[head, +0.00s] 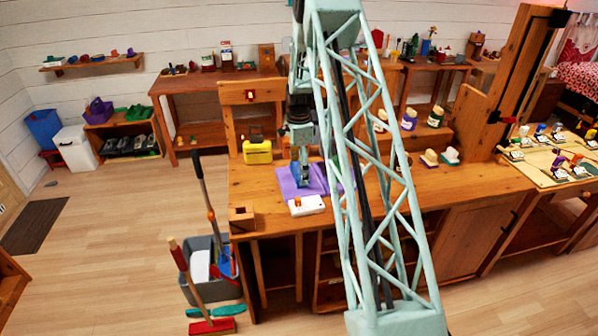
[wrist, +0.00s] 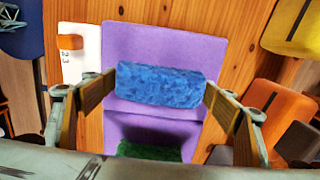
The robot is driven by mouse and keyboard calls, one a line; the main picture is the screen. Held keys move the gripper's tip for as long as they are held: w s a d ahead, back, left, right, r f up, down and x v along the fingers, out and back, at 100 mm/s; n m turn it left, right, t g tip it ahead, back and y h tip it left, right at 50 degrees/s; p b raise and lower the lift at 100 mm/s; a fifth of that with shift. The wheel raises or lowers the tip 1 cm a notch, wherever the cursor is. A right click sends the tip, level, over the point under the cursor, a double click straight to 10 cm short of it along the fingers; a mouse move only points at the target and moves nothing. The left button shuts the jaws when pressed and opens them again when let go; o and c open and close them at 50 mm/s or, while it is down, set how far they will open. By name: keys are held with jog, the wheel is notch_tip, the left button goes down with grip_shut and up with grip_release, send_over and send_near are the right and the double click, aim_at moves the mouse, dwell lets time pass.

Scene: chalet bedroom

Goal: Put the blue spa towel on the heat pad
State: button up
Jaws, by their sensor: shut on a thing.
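The blue spa towel (wrist: 160,84) is a rolled, fuzzy bundle between my fingertips in the wrist view. My gripper (wrist: 161,82) is shut on its two ends. A flat purple pad (wrist: 150,38), which looks like the heat pad, lies behind the towel in that view. I cannot tell whether the towel touches it or hangs just above. In the head view my gripper (head: 301,183) points down over the purple pad (head: 317,178) on the wooden bench. A green fuzzy thing (wrist: 150,152) shows at the lower edge of the wrist view, partly hidden.
A white box with an orange mark (wrist: 80,60) lies beside the pad; it also shows in the head view (head: 306,206). Bare bench (head: 265,185) lies left of the pad.

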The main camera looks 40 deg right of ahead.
jog(key=shift+f, duration=0.1)
jog(key=o, duration=0.9)
jog(key=shift+r+p, duration=0.4)
jog(key=shift+r, duration=5.75)
